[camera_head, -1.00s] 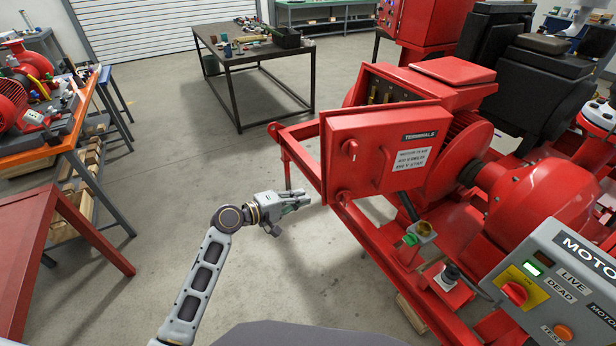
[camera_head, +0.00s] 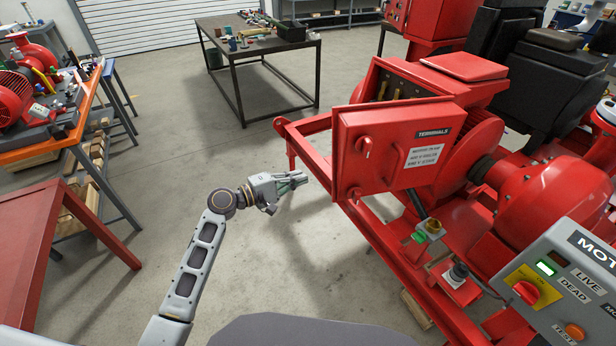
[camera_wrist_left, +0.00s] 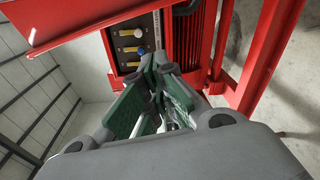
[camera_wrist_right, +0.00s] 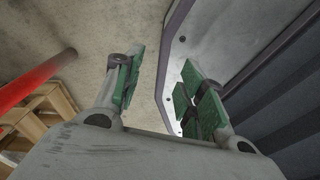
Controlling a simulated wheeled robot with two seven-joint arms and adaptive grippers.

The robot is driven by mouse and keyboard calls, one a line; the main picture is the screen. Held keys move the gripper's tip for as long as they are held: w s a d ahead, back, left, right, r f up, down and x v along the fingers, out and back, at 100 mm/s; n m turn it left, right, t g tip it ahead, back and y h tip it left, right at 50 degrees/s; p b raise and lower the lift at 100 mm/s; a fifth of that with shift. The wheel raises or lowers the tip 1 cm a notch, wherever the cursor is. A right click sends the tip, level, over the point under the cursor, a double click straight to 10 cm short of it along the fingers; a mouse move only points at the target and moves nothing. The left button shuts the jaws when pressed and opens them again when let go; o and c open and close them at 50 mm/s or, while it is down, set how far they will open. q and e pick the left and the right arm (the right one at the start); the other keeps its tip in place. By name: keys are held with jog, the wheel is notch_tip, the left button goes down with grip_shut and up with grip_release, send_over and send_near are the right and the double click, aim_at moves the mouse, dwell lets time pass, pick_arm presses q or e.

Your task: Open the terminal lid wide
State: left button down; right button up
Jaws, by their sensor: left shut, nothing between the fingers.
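The red terminal lid (camera_head: 392,150), with a TERMINALS label and a small handle, stands part open on the red terminal box (camera_head: 374,82) in the head view. Yellowish terminals show behind its top edge. In the left wrist view the box's open inside shows a dark terminal board (camera_wrist_left: 135,42), with the red lid (camera_wrist_left: 75,22) at upper left. My left gripper (camera_head: 303,179) is shut and empty, left of the lid and apart from it; its green fingers (camera_wrist_left: 158,68) meet in the left wrist view. My right gripper (camera_wrist_right: 164,58) is open and empty, seen only in its own wrist view.
The red skid frame (camera_head: 300,130) runs beside and below the lid. The motor control panel (camera_head: 560,285) is at lower right with a lit green light. A dark workbench (camera_head: 258,52) stands behind.

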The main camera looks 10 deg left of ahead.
pick_arm(q)
jog(key=r+p+x, duration=0.1)
jog(key=x, duration=0.9)
jog(key=shift+s+d+p, duration=0.3)
jog(key=shift+s+p, duration=0.25)
jog(key=shift+s, duration=0.45)
jog(key=shift+s+d+p, duration=0.25)
jog(key=shift+s+p, duration=0.3)
jog(key=shift+s, duration=0.5)
pick_arm(e)
jog(key=shift+s+a+r, duration=0.1)
jog(key=shift+a+r, duration=0.35)
jog(key=shift+r, duration=0.4)
jog(key=shift+a+r, duration=0.45)
jog(key=shift+r, duration=0.35)
pick_arm(q)
jog(key=shift+d+f, duration=0.1)
pick_arm(e)
jog(key=shift+d, duration=0.15)
